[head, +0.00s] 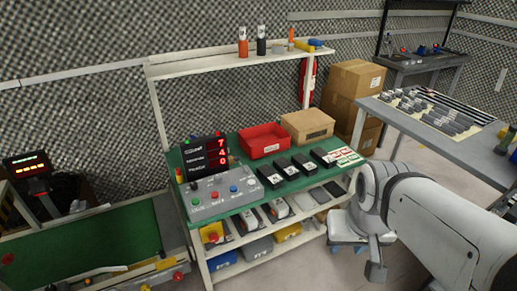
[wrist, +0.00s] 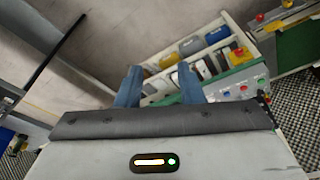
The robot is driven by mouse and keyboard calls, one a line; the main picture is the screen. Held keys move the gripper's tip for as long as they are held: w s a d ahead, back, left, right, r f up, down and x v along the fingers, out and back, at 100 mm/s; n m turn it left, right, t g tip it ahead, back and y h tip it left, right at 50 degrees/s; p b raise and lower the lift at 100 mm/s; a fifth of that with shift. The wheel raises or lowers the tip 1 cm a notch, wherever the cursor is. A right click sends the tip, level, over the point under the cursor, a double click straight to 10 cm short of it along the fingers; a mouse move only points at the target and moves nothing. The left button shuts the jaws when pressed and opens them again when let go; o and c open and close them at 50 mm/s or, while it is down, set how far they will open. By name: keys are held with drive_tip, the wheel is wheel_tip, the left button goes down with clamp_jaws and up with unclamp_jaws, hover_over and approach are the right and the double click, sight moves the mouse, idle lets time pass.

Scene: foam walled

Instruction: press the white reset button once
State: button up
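A grey button panel (head: 222,200) sits at the front left of a green-topped bench. It carries a green button (head: 195,201), a red button (head: 214,195) and a blue button (head: 233,189). I cannot make out the white reset button for sure at this size. Part of the panel also shows in the wrist view (wrist: 240,92), beyond the fingers and to their right. My gripper (wrist: 160,82) is open and empty, its two blue fingers apart. It is clear of the bench and well away from the panel; its fingertips are not clear in the head view.
A display (head: 205,158) reading 7, 4, 0 stands behind the panel. Black boxes (head: 287,167), a red bin (head: 263,140) and a tan box (head: 307,125) are on the bench. A shelf (head: 235,60) spans above. Another table (head: 440,125) stands right.

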clamp_jaws()
idle(1.5)
